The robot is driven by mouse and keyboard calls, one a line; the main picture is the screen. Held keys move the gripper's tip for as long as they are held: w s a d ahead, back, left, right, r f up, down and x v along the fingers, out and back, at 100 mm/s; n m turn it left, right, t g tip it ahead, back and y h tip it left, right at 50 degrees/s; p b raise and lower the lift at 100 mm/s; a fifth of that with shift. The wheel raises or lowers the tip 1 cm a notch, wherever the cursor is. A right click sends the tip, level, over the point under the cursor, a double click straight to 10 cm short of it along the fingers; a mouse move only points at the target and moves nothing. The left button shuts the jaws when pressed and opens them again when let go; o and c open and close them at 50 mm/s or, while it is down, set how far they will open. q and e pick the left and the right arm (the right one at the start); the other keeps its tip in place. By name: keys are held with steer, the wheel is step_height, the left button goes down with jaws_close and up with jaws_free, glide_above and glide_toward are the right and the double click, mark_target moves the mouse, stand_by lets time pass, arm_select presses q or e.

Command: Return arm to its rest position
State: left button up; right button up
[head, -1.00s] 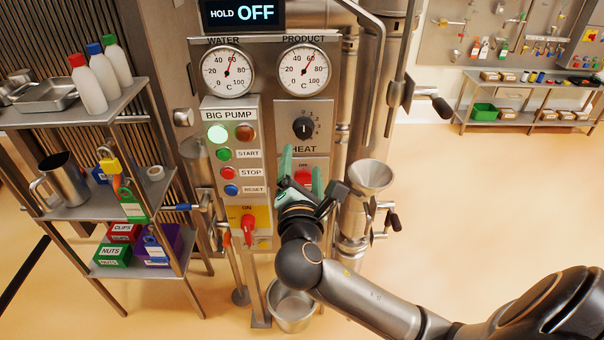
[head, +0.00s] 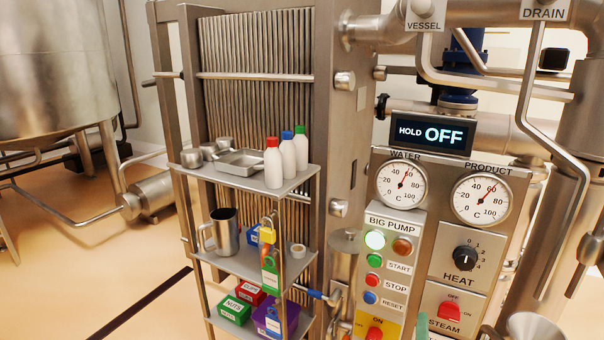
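My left gripper is not in view.
The display (head: 431,133) reads HOLD OFF. A shelf rack (head: 245,181) with bottles stands left. A funnel (head: 535,327) is at lower right.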

steer(key=s+a+f+m+g+y, duration=0.2)
steer(key=s+a+f+m+y, duration=0.15)
steer(key=f, duration=0.55)
steer(key=s+a+f+m+g+y, duration=0.1)
steer(key=s+a+f+m+y, duration=0.2)
steer(key=f, duration=0.6)
steer(key=s+a+f+m+g+y, duration=0.1)
steer(key=s+f+m+y, duration=0.1)
steer(key=s+f+m, duration=0.7)
steer(key=shift+s+a+m+g, duration=0.15)
steer(key=shift+s+m+g, duration=0.15)
steer(key=shift+s+m, duration=0.75)
